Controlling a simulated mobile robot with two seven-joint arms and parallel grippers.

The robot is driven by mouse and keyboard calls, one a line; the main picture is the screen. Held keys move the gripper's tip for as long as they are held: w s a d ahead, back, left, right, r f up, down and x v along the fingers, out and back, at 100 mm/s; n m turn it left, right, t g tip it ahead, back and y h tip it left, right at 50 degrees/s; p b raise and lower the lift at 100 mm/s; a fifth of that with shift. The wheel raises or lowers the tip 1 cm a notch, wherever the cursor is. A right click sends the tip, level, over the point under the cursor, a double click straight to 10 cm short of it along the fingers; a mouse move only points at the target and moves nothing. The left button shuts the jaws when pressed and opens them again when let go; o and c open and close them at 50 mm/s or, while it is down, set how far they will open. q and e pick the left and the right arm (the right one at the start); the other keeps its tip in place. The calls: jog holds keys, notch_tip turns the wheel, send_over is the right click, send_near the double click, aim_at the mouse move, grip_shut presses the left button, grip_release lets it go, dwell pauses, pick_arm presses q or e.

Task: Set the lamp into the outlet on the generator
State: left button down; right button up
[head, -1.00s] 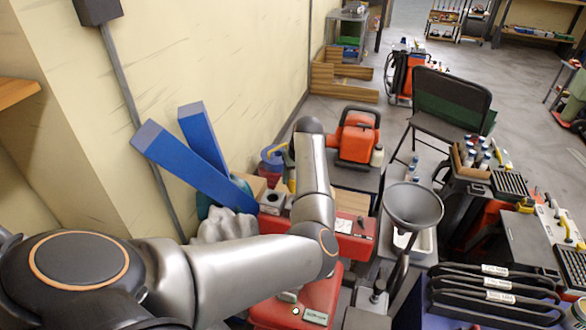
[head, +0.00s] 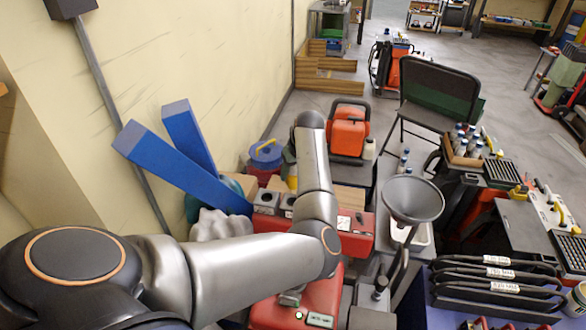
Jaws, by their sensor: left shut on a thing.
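My left arm comes in from the lower left, bends at the elbow, and reaches forward to its wrist end (head: 310,120). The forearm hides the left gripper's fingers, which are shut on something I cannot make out. I cannot pick out the lamp. A long red housing (head: 357,241), which may be the generator, lies under and to the right of the forearm. Grey blocks with round dark openings, one of them clear of the arm (head: 265,199), sit at its left end; I cannot tell whether these are the outlets. My right gripper is not in view.
Blue beams (head: 178,165) lean by the wall at left. A blue-lidded red tub (head: 266,156) stands behind the blocks. Another red case (head: 320,297) is nearer. A grey funnel (head: 413,200) stands to the right. An orange machine (head: 349,132) and a folding chair (head: 440,92) are farther back.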

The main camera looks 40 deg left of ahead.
aim_at(293, 182)
pick_arm(q)
jog(key=shift+f+b, duration=2.15)
jog(key=shift+b, duration=0.1)
jog(key=shift+r, duration=0.2)
jog(key=shift+p, duration=0.7)
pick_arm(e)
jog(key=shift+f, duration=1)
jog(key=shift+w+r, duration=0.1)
pick_arm(q)
jog(key=shift+p, duration=0.45)
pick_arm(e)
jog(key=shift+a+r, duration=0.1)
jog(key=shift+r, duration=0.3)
pick_arm(q)
jog(key=shift+f+b, duration=0.95)
jog(key=shift+f, duration=1.35)
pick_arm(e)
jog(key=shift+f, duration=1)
pick_arm(q)
jog(key=shift+c, duration=1)
grip_release()
